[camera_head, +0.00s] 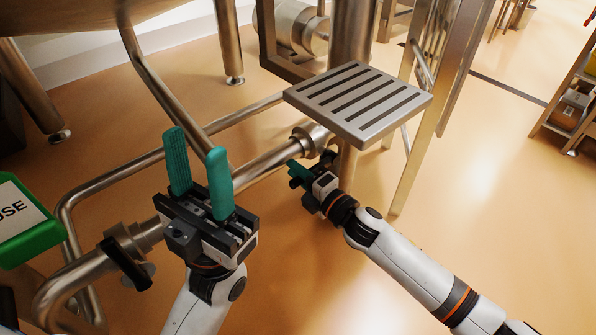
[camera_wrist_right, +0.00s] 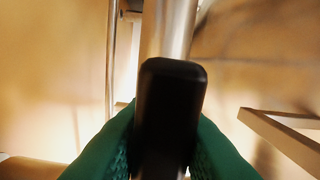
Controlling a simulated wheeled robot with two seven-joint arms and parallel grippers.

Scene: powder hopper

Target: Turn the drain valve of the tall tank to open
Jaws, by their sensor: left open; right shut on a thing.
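My right gripper (camera_head: 296,172) is low by the steel pipe, under the slatted step. In the right wrist view its green fingers (camera_wrist_right: 160,150) are closed on both sides of a black valve handle (camera_wrist_right: 172,105), which points along a steel pipe (camera_wrist_right: 170,30). In the head view the gripper mostly hides this handle. My left gripper (camera_head: 198,185) is open and empty, its green fingers pointing up, above the pipes. A second black valve handle (camera_head: 126,262) sits on the pipe at lower left. A large steel tank (camera_head: 65,15) shows only its underside at upper left.
The slatted metal step (camera_head: 358,102) overhangs my right gripper closely. Steel pipes (camera_head: 110,190) run low across the left. A green box with a label (camera_head: 28,222) stands at the left edge. Steel legs (camera_head: 425,130) stand behind on the right. Floor (camera_head: 480,200) is clear at right.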

